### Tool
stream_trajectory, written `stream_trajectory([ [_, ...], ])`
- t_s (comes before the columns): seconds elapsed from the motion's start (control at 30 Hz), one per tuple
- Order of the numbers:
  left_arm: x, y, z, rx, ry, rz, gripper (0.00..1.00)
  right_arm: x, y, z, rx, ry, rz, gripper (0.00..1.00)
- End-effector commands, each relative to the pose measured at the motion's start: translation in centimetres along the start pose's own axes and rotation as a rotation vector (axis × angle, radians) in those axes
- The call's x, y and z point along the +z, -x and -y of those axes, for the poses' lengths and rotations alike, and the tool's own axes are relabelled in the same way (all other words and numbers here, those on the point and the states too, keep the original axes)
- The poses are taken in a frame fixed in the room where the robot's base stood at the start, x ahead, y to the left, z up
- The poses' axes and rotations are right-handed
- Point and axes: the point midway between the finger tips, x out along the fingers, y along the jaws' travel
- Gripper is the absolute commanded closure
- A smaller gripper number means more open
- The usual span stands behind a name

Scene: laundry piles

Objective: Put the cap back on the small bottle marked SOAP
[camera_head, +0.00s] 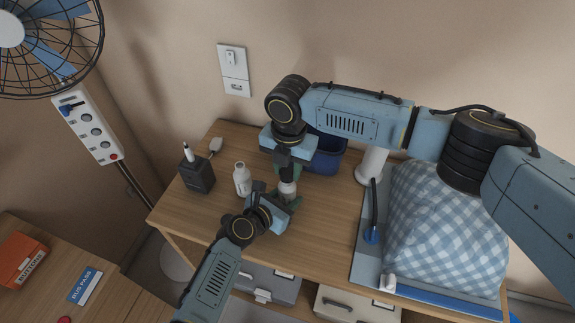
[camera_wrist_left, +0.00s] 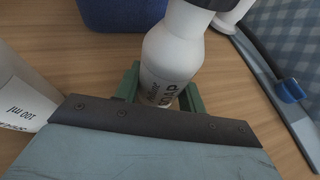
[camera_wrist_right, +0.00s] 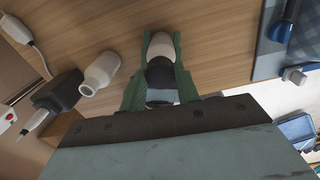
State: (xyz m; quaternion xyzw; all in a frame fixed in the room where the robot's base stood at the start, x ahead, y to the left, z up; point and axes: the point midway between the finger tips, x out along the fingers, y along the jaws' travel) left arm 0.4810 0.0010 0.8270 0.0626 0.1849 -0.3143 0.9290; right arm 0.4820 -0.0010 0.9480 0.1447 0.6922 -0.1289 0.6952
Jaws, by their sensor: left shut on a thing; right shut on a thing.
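The small white bottle marked SOAP (camera_wrist_left: 172,58) stands between the fingers of my left gripper (camera_head: 285,203), which is shut on it low down. In the head view the bottle (camera_head: 287,188) is partly hidden by both grippers. My right gripper (camera_wrist_right: 160,75) is above it, fingers pointing down, shut on the dark cap (camera_wrist_right: 159,74). In the right wrist view the white bottle (camera_wrist_right: 162,45) lines up just beyond the cap. A dark edge (camera_wrist_left: 213,4) shows at the bottle's top in the left wrist view. I cannot tell whether the cap is seated or only close above.
Another white bottle (camera_head: 241,179) stands left of the grippers, near a black box (camera_head: 197,176) with a white-tipped top. A blue bin (camera_head: 326,155) is behind my right gripper. A checked cloth bundle (camera_head: 440,230) fills the table's right side. The front left tabletop is clear.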

Motion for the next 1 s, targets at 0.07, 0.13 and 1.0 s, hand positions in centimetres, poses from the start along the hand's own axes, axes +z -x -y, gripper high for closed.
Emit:
stream_trajectory([
  [0.07,0.0,0.0,0.0,0.000,0.000,0.000,1.00,0.0,0.0,0.0,0.000,0.000,0.000,0.89],
  [0.13,0.0,0.0,0.0,0.000,0.000,0.000,1.00,0.0,0.0,0.0,0.000,0.000,0.000,0.89],
  [1.0,0.0,0.0,0.0,0.000,0.000,0.000,1.00,-0.1,-1.2,0.0,0.000,-0.077,0.000,0.89],
])
